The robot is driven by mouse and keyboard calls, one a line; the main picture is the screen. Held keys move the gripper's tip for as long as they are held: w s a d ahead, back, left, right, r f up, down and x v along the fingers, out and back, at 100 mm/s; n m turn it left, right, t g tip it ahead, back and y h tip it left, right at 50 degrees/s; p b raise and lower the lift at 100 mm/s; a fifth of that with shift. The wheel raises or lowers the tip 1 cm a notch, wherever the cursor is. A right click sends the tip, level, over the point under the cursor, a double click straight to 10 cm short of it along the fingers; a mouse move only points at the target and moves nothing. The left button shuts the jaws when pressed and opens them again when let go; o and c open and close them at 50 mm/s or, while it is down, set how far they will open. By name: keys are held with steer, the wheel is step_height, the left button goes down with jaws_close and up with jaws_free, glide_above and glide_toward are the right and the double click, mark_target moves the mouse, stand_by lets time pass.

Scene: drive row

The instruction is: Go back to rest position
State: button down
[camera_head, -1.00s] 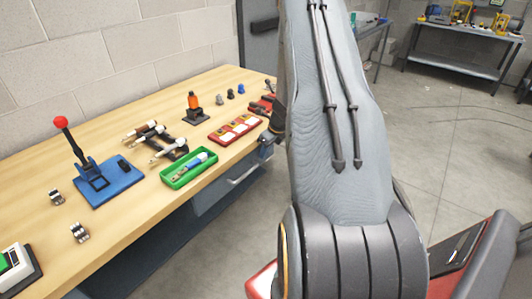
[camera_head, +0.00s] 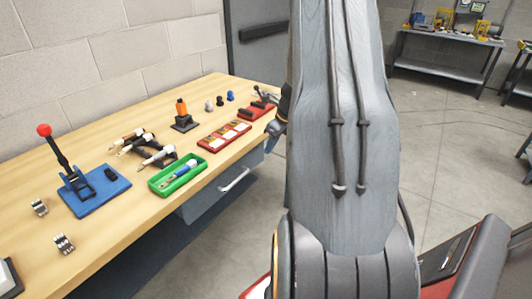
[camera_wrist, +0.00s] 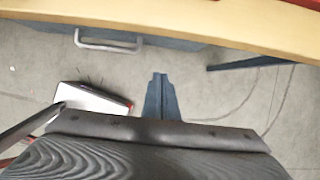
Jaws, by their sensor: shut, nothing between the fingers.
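My gripper (camera_wrist: 159,78) shows in the wrist view as a narrow dark blue-grey wedge with its fingers together. Nothing is held between them. It hangs over the grey floor, in front of the wooden bench edge (camera_wrist: 180,22) and apart from it. In the head view my own grey arm stands upright in the middle and hides most of the gripper end. Only dark parts of my wrist show at the arm's left side, close to the bench's right end.
The wooden bench (camera_head: 125,235) carries a red-knobbed lever on a blue base (camera_head: 95,193), a green tray (camera_head: 160,187), a red tray (camera_head: 212,145) and an orange-topped item (camera_head: 182,108). A drawer handle (camera_wrist: 108,44) juts out below. Open floor lies right, before another table (camera_head: 440,65).

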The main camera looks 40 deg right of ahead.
steer(key=shift+s+r, duration=0.1)
steer(key=shift+r, duration=0.1)
steer(key=s+a+r+n+g, duration=0.1)
steer(key=a+r+n, duration=0.2)
steer(key=a+n, duration=0.55)
steer(key=s+a+r+n+g, duration=0.1)
steer(key=s+a+r+n, duration=0.3)
steer(key=a, duration=0.7)
steer(key=s+a+r+n, duration=0.1)
steer(key=s+a+n, duration=0.4)
steer(key=n, duration=0.5)
steer(key=s+a+r+n+g+h, duration=0.1)
steer(key=s+a+r+n, duration=0.1)
steer(key=s+a+n, duration=0.4)
steer(key=a+n, duration=0.4)
steer(key=shift+n, duration=0.35)
steer(key=shift+a, duration=0.1)
